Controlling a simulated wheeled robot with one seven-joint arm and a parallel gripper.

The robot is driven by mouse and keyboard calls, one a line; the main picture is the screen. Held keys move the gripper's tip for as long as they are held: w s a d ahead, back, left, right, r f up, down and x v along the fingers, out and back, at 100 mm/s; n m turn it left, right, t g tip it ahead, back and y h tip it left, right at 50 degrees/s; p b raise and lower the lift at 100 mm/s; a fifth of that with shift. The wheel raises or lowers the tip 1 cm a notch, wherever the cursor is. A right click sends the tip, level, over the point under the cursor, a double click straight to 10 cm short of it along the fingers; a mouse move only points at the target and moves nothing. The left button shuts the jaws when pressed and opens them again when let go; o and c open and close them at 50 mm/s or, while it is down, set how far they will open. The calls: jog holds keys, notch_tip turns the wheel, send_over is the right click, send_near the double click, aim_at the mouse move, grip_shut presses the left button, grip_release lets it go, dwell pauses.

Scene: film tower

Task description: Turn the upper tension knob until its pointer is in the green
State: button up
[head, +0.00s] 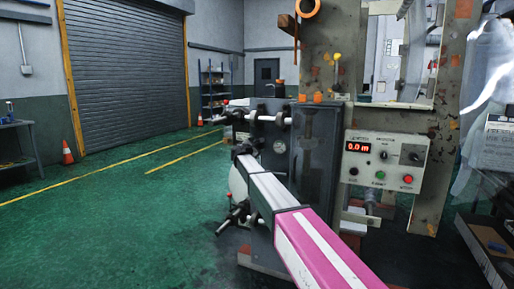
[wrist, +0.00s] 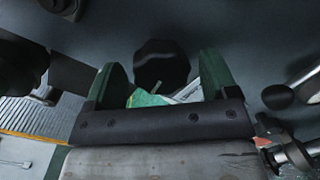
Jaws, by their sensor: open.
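In the wrist view a round black knob (wrist: 162,60) lies between the two green fingers of my gripper (wrist: 163,66). The fingers are open, one on each side of the knob, with a gap showing on both sides. Below the knob, part of a dial plate shows a green patch (wrist: 146,99) and a pale patch (wrist: 187,92). A thin light mark shows at the knob's lower edge; I cannot tell whether it is the pointer. My gripper's body hides the rest of the dial. In the head view my arm reaches the dark machine side, and the knob cannot be made out.
Another dark knob or fitting (wrist: 60,5) sits at the top left of the wrist view. A black ball-ended handle (wrist: 277,97) is at the right. In the head view a control box (head: 385,162) reads 0.0 m. Green floor (head: 120,205) lies open at the left.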

jog(key=shift+w+d, duration=0.2)
jog(key=shift+w, duration=0.1)
jog(key=c, duration=0.9)
